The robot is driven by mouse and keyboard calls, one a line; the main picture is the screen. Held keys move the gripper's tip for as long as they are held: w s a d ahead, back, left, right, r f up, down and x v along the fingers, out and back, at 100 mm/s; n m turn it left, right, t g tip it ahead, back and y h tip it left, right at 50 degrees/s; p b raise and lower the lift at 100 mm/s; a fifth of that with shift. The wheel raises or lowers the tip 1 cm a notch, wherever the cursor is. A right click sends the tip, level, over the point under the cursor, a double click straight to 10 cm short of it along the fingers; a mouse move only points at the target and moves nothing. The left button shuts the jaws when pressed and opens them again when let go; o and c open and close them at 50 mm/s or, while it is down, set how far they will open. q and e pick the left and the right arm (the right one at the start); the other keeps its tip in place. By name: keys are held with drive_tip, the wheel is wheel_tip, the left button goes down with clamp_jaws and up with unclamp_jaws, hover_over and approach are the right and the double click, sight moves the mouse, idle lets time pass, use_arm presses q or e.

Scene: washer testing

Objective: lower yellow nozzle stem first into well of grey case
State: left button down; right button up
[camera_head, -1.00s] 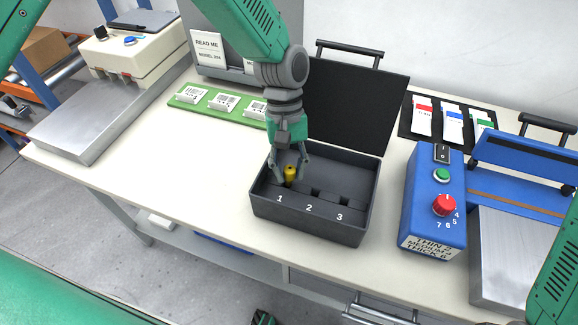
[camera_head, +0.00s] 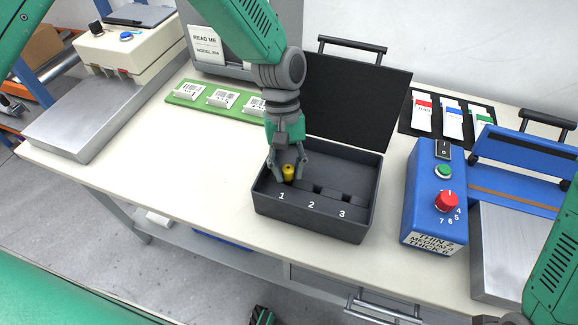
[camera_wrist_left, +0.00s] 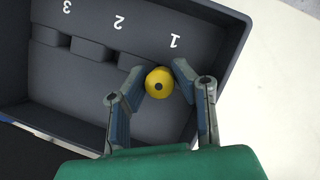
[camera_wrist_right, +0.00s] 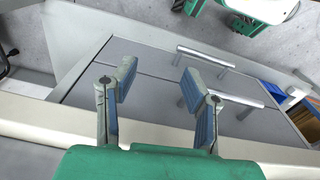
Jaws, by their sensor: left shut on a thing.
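The yellow nozzle (camera_head: 288,172) is at the number 1 position of the open grey case (camera_head: 310,226). My left gripper (camera_head: 287,174) is shut on it, pointing down inside the case. In the left wrist view the nozzle (camera_wrist_left: 159,82) shows its round top with a dark centre hole, between the two fingers. Its stem is hidden below, so I cannot tell how deep it sits. The wells marked 2 and 3 look empty. My right gripper (camera_wrist_right: 157,85) is open and empty in its wrist view, above the bench's front edge.
A blue control box (camera_head: 430,205) with a red knob stands right of the case. The case lid (camera_head: 355,100) stands open behind. A green mat (camera_head: 215,102) with white packets lies left. Bare table lies left of the case.

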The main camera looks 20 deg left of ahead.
use_arm(q)
drive_tip(key=shift+d+f, duration=0.15)
drive_tip(key=shift+d, duration=0.05)
idle(0.3)
drive_tip(key=shift+f, duration=0.55)
idle(0.5)
drive_tip(key=c, duration=1.2)
unclamp_jaws()
drive_tip(key=v, duration=1.2)
